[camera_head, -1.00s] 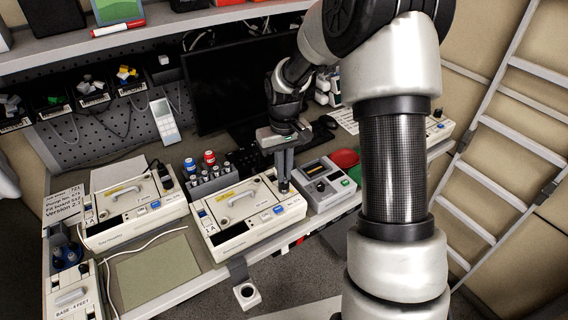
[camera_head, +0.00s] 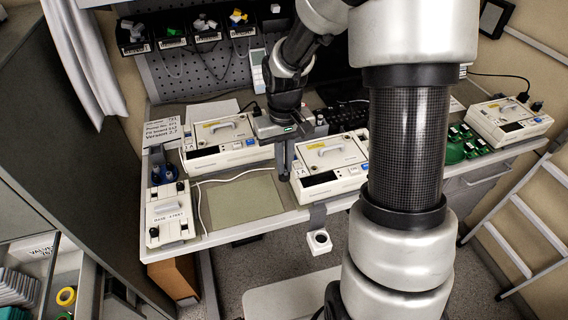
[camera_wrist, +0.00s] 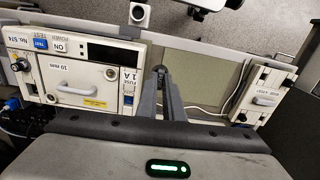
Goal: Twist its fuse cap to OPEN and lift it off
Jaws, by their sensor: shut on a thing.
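My gripper (camera_head: 284,174) points down beside the left end of the middle pump (camera_head: 330,154), over the right edge of the green mat. In the wrist view its two grey fingers (camera_wrist: 162,76) are closed together on a small dark thing at their tips, apparently the fuse cap (camera_wrist: 160,69); it is mostly hidden by the fingers. The same pump (camera_wrist: 75,76) shows upside down at left in the wrist view, with a "FUSE 1A" label (camera_wrist: 128,82) on its end nearest the gripper. The fingertips appear apart from the pump.
A green mat (camera_head: 240,200) lies bare left of the gripper. A second pump (camera_head: 222,137) stands behind it, and a white box labelled "BASE 4 FEET" (camera_head: 170,216) at left. A small white holder (camera_head: 319,241) hangs off the table's front edge. Another pump (camera_head: 508,122) stands far right.

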